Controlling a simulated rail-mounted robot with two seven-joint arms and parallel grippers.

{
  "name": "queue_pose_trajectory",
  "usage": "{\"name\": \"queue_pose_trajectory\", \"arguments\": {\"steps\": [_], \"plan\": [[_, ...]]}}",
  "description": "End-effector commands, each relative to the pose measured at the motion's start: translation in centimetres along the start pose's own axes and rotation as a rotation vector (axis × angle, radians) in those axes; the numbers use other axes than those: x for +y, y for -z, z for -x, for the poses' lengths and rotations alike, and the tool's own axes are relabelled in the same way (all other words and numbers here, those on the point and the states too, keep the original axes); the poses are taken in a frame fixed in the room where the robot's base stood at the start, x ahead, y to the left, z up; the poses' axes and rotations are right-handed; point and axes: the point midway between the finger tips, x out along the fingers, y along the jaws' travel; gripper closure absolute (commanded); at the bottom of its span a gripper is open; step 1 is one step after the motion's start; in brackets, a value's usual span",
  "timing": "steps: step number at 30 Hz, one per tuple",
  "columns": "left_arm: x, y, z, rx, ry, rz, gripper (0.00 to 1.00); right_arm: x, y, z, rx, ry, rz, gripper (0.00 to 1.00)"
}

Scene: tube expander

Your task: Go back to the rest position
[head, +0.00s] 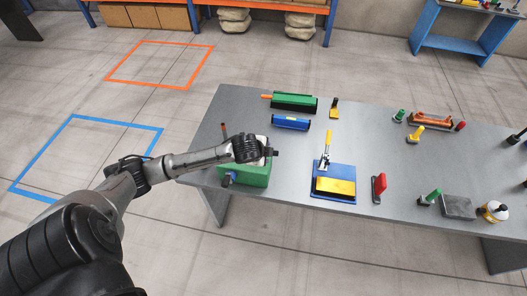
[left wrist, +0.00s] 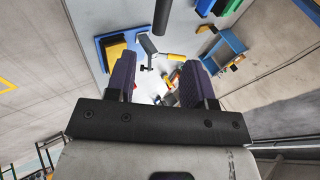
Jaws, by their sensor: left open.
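My left arm (head: 205,158) comes in from the left in the head view, stretched toward the table's left end. My left gripper (head: 272,151) is over the green box (head: 252,177); the wrist partly hides what lies under it. In the left wrist view the two dark fingers (left wrist: 158,80) are apart. Nothing clearly sits between them; table items show in the background beyond. My right gripper is not in view.
The grey table (head: 290,160) holds a blue fixture with a yellow pad (head: 336,187), a green block (head: 294,102), a blue block (head: 291,123), a red-handled tool (head: 379,187) and a bottle (head: 494,211). Blue (head: 155,140) and orange (head: 207,60) squares mark the open floor at left.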

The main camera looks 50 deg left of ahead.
Motion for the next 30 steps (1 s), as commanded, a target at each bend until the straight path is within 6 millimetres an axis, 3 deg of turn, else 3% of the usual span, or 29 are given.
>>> {"name": "queue_pose_trajectory", "arguments": {"steps": [14, 20, 23, 26, 30], "plan": [[0.0, 0.0, 0.0, 0.0, 0.001, 0.003, 0.52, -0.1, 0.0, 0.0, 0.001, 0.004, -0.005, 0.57], [0.0, -0.9, 0.0, -0.056, -0.001, 0.102, 0.52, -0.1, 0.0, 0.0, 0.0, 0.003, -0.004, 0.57], [-0.5, -0.6, 2.1, -0.096, 0.06, 0.167, 0.52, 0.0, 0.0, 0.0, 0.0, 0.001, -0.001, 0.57], [-0.8, 1.2, 4.9, -0.071, 0.121, 0.224, 0.52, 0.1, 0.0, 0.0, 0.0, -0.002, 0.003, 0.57], [1.6, 4.0, 8.9, -0.007, 0.13, 0.319, 0.52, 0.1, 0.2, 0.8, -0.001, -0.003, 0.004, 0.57]]}}
